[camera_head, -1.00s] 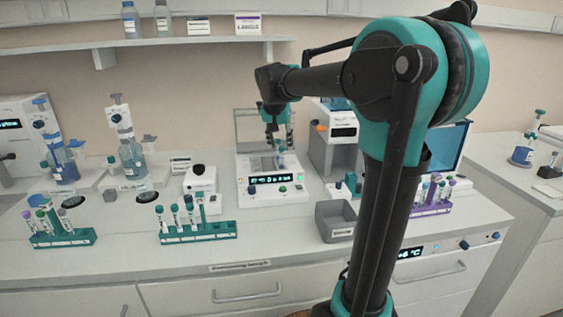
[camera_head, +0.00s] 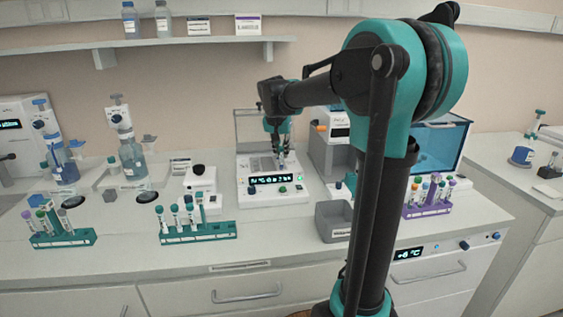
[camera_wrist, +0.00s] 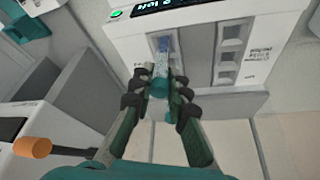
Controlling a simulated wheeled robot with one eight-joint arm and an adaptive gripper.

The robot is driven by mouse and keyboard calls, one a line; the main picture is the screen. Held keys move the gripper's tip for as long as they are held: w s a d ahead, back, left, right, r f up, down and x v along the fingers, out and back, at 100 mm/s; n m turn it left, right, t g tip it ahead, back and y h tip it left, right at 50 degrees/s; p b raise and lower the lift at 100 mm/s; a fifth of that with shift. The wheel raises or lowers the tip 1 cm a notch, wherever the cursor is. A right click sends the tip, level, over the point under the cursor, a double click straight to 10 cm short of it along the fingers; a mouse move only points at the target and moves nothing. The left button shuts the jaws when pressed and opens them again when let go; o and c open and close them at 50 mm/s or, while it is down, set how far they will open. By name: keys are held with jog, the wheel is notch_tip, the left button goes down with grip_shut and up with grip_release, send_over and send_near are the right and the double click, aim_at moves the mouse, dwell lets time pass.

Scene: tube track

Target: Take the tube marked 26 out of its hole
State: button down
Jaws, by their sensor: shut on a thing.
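A tube with a teal cap (camera_wrist: 159,86) and a pale blue, speckled body stands in a slot of the white device in the wrist view. No number can be read on it. My gripper (camera_wrist: 160,92) is shut on the tube near its cap. The fingers hide part of its sides. The tube's far end lies at the slot, and its depth there is unclear. In the head view my gripper (camera_head: 281,152) points down over the white device (camera_head: 272,190), which has a lit display and an open clear lid.
Beside the held tube are more slots (camera_wrist: 229,55), which look empty. A grey bin (camera_head: 333,222) stands right of the device. Teal racks with tubes (camera_head: 198,232) stand front left, a purple rack (camera_head: 428,209) at the right. A grey machine (camera_head: 330,140) stands close on the right.

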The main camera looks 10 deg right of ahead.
jog(key=shift+r, duration=0.1)
notch_tip(320, 180, up, 20)
dwell(0.7)
